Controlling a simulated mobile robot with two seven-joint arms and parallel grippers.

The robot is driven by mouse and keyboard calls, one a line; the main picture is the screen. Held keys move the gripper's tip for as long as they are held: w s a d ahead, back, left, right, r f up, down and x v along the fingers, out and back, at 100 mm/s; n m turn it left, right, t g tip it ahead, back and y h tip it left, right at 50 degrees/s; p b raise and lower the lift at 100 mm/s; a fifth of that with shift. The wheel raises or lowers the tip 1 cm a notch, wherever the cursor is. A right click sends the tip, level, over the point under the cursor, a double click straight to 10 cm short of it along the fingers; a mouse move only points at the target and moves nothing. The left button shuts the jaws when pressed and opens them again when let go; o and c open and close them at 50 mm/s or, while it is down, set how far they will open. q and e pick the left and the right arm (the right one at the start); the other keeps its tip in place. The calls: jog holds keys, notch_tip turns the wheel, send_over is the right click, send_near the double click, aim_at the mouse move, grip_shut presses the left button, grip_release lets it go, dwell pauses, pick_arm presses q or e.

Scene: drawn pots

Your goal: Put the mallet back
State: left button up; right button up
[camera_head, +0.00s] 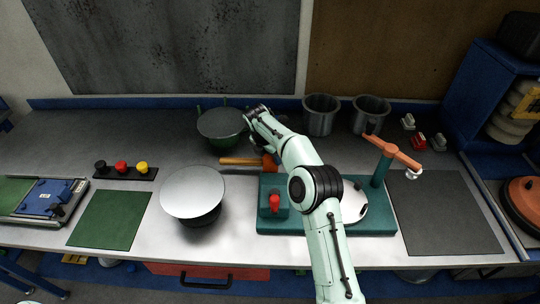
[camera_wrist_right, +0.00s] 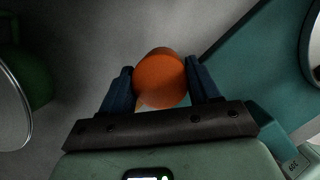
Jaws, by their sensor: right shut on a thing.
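The mallet has a pale wooden handle (camera_head: 240,161) and an orange head (camera_head: 269,162). In the head view it is just behind the teal fixture (camera_head: 325,222), with its handle pointing left. My right gripper (camera_wrist_right: 158,76) is shut on the mallet, with the orange head (camera_wrist_right: 160,80) between its dark fingers in the wrist view. My right arm hides part of the head and the fingers in the head view. I cannot tell whether the mallet touches the table. My left gripper is not in view.
A green pot (camera_head: 222,124) stands behind the mallet. A round silver disc (camera_head: 193,191) on a dark base stands at the front left. Two grey cups (camera_head: 320,114) (camera_head: 370,113) stand at the back. An orange-topped post (camera_head: 393,151) rises on the right. A green mat (camera_head: 110,218) is bare.

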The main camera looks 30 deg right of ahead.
jog(key=o, duration=1.5)
jog(key=shift+a, duration=0.1)
jog(key=shift+c, duration=0.2)
jog(key=shift+s, duration=0.1)
jog(key=shift+r, duration=0.1)
jog(key=v, duration=1.2)
